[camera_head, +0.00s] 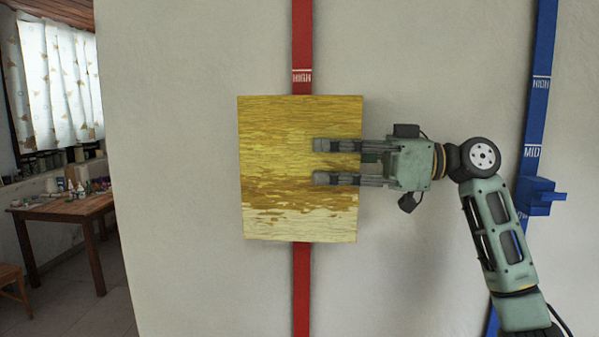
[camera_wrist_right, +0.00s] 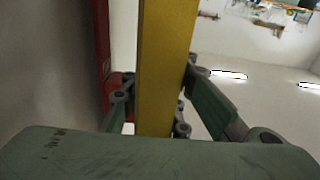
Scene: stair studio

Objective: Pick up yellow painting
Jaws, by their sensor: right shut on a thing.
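The yellow painting (camera_head: 285,125) is a nearly square panel with yellow and ochre streaks and a pale lower band. It stands upright in front of the red rail (camera_head: 301,50) on the pale wall. My right gripper (camera_head: 318,162) reaches in from the right, its fingers over the painting's right half. In the right wrist view the painting (camera_wrist_right: 165,60) shows as a thick yellow edge between the two fingers, which are shut on it. The red rail is left of it there. Whether the painting still touches its mount is hidden. My left gripper is out of view.
A blue rail (camera_head: 541,90) with HIGH and MID marks and a blue holder (camera_head: 541,196) stands at the right, partly behind my right arm. At the far left are a wooden table (camera_head: 60,208) with small items, a stool (camera_head: 12,283) and a curtained window (camera_head: 60,70).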

